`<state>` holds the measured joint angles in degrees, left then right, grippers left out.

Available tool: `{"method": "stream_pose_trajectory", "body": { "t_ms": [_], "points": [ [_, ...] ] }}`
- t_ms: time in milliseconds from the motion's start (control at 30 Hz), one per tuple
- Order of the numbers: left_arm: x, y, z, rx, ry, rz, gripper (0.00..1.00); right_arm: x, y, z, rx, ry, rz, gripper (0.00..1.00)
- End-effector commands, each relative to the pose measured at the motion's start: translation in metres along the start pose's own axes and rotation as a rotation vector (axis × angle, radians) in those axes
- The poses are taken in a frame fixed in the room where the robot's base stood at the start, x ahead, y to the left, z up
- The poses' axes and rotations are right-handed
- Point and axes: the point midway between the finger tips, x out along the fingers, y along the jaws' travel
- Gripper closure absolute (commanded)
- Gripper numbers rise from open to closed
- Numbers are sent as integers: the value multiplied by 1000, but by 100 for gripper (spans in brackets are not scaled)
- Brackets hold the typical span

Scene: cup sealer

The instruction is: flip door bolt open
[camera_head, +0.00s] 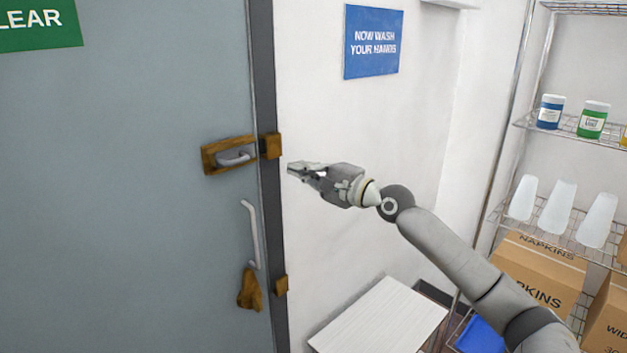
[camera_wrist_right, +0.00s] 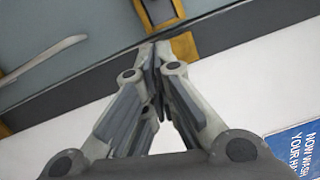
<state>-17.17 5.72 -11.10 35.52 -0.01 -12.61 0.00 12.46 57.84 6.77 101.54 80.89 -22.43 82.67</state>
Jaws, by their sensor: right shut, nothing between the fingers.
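The door bolt (camera_head: 229,155) is a brass plate with a grey handle (camera_head: 236,159), mounted on the grey-blue door (camera_head: 130,200) near its right edge. Its brass keeper (camera_head: 272,145) sits on the dark door frame just right of it. A second brass fitting (camera_head: 250,290) hangs lower on the door, with another brass keeper (camera_head: 281,285) on the frame. My right gripper (camera_head: 291,169) is shut and empty, to the right of the upper keeper and apart from the bolt handle. In the right wrist view its closed fingertips (camera_wrist_right: 152,48) lie near a brass fitting (camera_wrist_right: 162,12). My left gripper is not visible.
A long grey door handle (camera_head: 252,233) stands between the brass fittings. A white-topped surface (camera_head: 380,318) is at lower right. Wire shelves (camera_head: 570,130) with jars, cups and boxes stand at the right. The white wall behind my right gripper is clear below the blue sign (camera_head: 373,42).

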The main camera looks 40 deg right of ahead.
Motion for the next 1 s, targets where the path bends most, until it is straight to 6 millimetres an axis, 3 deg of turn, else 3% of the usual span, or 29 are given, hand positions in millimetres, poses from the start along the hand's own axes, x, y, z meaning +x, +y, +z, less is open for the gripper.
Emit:
{"method": "stream_pose_trajectory", "body": {
  "t_ms": [333,1000],
  "points": [
    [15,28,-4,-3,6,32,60,-28,1,1,0,-2,1,100],
    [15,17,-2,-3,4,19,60,-30,0,0,0,0,1,100]
  ]
}}
